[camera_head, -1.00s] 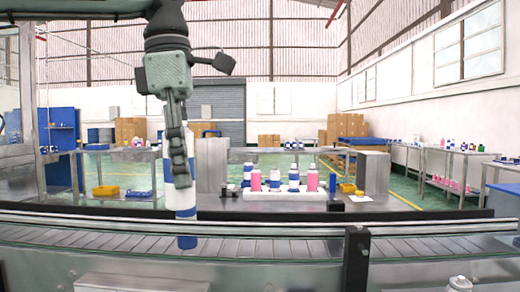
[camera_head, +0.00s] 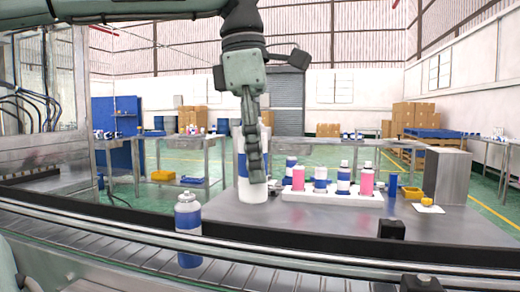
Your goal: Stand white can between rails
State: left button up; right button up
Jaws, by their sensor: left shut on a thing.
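My left gripper (camera_head: 256,172) points down and is shut on a white can with a blue band (camera_head: 246,188). The can is upright, partly hidden behind the fingers; whether its base touches anything I cannot tell. A second white can with a grey top and blue band (camera_head: 188,214) stands upright on the conveyor (camera_head: 110,250), lower left of the held can. The front rail (camera_head: 290,259) crosses in front of this second can, and its blue lower part shows below the rail. My right gripper is not in view.
Behind the conveyor is a metal table (camera_head: 300,212) with a white tray (camera_head: 330,197) of several blue-white and pink bottles.

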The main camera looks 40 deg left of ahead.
aim_at(258, 198)
pick_arm(q)
jog(key=shift+w+f, duration=0.1)
jog(key=shift+f, duration=2.9)
jog(key=shift+f+b, duration=0.4)
jog(key=shift+f, duration=0.1)
jog(key=shift+f+b, duration=0.45)
jog(key=shift+f, duration=0.45)
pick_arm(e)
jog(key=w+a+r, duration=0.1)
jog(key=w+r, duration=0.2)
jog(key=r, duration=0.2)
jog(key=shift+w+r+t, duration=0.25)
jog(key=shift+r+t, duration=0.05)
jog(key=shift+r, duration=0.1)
pick_arm(q)
jog(key=shift+d+f, duration=0.1)
jog(key=shift+f, duration=0.15)
jog(key=o, duration=1.2)
